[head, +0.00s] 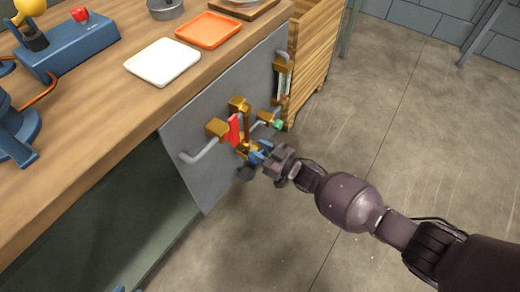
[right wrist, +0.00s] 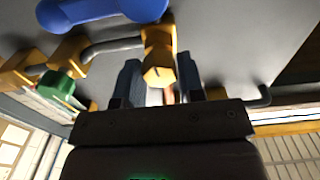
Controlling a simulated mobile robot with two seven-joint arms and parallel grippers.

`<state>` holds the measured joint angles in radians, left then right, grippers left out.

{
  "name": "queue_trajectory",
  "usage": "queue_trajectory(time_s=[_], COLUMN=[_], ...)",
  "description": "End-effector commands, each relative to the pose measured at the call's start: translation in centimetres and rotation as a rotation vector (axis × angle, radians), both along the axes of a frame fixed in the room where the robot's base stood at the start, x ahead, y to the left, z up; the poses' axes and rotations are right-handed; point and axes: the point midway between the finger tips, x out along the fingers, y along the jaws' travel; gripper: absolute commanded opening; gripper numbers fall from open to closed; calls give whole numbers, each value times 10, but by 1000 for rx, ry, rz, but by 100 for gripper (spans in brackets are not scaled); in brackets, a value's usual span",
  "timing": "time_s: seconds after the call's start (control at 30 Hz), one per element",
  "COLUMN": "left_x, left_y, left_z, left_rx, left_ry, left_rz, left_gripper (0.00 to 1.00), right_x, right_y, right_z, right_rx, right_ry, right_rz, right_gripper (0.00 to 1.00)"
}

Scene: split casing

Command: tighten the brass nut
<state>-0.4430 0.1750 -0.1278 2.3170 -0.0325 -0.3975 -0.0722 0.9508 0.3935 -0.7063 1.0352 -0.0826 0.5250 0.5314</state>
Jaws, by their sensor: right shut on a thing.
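The brass nut (right wrist: 158,76) is a hex-ended brass piece between the two blue-grey fingers of my right gripper (right wrist: 160,85) in the right wrist view. My right gripper is shut on it. In the head view my right gripper (head: 262,154) is at the lower pipework of the grey panel (head: 205,180), and its fingers hide most of the nut. A copper-coloured pipe shows just behind the nut in the right wrist view. At the bottom edge of the head view are small blue tips, perhaps of my left gripper (head: 126,290); their opening cannot be made out.
A red lever (head: 234,130), a green knob (head: 277,124) and grey bent pipes crowd the panel around my right gripper. A blue handle (right wrist: 100,10) is close by in the right wrist view. White (head: 162,62) and orange trays lie on the bench. The floor on the right is clear.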

Motion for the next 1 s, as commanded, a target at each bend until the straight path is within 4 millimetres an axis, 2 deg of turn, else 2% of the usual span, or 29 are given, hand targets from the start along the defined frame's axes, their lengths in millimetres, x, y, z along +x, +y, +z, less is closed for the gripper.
queue_trajectory(time_s=[0.53, 0.57, 0.7, 1.0], left_x=[0, 0, -1, -2], left_y=[0, 0, 0, 0], left_z=[0, 0, 0, 0], left_rx=[0, 0, 1, 1], left_ry=[1, 1, 3, 3], left_rz=[0, 0, 0, 0], left_gripper=[27, 27, 27, 27], right_x=[0, 0, 0, 0], right_y=[0, 0, 0, -1], right_z=[0, 0, 0, 0], right_rx=[14, 14, 14, 14], right_ry=[19, 19, 19, 19], right_rz=[0, 0, 0, 0], right_gripper=[12, 39, 60, 61])
